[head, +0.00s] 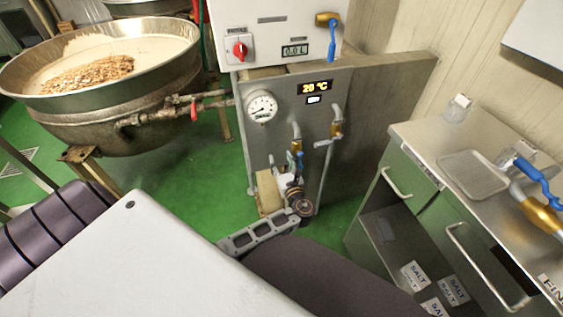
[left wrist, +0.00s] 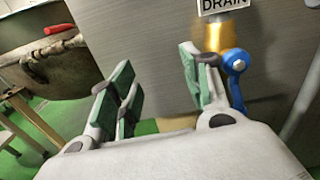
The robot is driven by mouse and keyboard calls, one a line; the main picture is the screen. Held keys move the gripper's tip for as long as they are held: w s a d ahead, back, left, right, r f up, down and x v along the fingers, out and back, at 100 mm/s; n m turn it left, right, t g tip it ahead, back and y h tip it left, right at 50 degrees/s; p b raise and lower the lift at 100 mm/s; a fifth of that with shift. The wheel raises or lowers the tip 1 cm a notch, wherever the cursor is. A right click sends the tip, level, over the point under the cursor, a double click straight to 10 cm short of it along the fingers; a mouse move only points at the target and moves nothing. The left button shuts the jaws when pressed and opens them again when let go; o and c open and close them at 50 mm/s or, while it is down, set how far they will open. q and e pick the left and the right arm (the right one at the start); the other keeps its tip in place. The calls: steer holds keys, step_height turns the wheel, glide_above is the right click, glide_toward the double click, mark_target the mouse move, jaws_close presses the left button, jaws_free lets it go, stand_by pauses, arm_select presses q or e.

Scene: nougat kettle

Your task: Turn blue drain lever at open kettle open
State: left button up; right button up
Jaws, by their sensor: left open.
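The blue drain lever (left wrist: 236,75) hangs down from a brass valve (left wrist: 218,36) under a DRAIN label (left wrist: 219,4) in the left wrist view. Its small blue part also shows in the head view (head: 300,157), just beyond my gripper. My left gripper (head: 288,184) is open and empty in front of the grey panel. In the left wrist view, its green-padded fingers (left wrist: 160,85) are spread apart. The lever lies just right of the right finger, outside the gap; I cannot tell whether they touch. My right gripper is not in view.
The open kettle (head: 165,95) with nuts stands at the left, with pipes to the grey panel (head: 365,105). A white control box (head: 262,35) has another blue lever (head: 332,36). A metal cabinet (head: 415,150) stands right. Green floor (head: 200,180) is free between.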

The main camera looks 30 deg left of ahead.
arm_select(q)
steer(key=o, duration=0.3)
steer(key=shift+v, duration=3.75)
steer(key=shift+n, duration=0.3)
